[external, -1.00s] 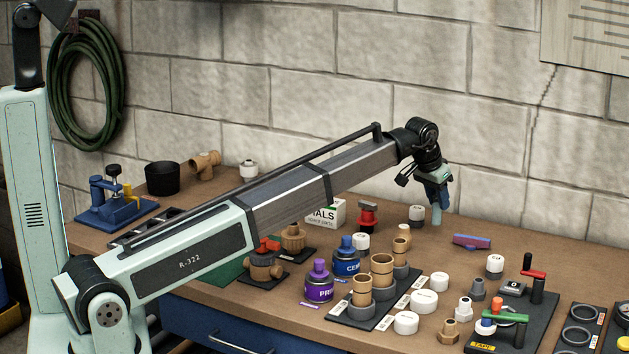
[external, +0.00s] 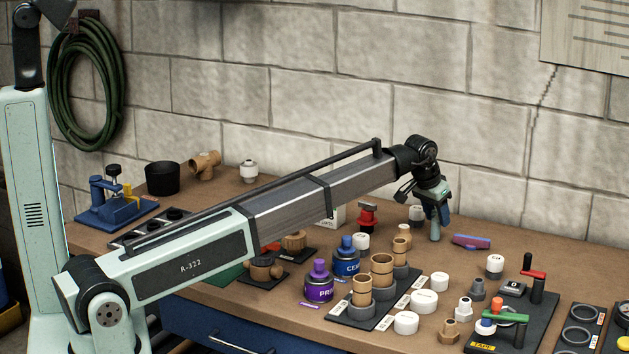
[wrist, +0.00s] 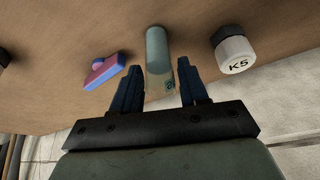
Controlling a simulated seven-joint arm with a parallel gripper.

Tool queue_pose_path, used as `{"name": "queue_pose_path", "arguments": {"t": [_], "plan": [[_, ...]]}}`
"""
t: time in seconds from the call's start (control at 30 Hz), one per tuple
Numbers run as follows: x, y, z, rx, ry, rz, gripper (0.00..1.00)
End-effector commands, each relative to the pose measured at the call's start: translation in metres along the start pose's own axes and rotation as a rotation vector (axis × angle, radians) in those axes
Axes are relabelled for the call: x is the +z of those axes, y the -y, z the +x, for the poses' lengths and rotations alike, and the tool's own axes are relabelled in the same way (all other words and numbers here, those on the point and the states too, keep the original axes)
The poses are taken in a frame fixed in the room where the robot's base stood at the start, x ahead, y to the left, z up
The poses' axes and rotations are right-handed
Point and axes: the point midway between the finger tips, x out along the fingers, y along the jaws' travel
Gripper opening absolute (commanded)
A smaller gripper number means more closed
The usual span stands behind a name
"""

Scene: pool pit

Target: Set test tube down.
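The test tube (external: 435,226) is a slim grey-green tube, roughly upright, with its lower end at or just above the brown bench top near the wall. I cannot tell for certain that it touches. In the wrist view the test tube (wrist: 158,55) stands between the two dark blue fingers of my gripper (wrist: 160,84). Gaps show between the fingers and the tube, clearer on the right, so the gripper looks open around it. My gripper (external: 438,206) also shows in the external view, pointing down over the tube's upper part.
A purple-and-blue block (external: 471,241) lies just right of the tube. A white-capped dark jar (external: 416,214) stands close on its left, marked K5 in the wrist view (wrist: 233,50). Pipe fittings and white caps (external: 424,301) crowd the front. The block wall rises behind.

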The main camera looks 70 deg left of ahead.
Motion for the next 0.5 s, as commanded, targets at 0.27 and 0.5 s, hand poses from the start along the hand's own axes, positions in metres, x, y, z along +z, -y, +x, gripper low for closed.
{"name": "queue_pose_path", "arguments": {"t": [0.27,0.5], "plan": [[0.000,0.000,0.000,0.000,0.000,0.000,0.54],[-0.001,0.000,-0.012,0.000,-0.002,0.000,0.54]]}}
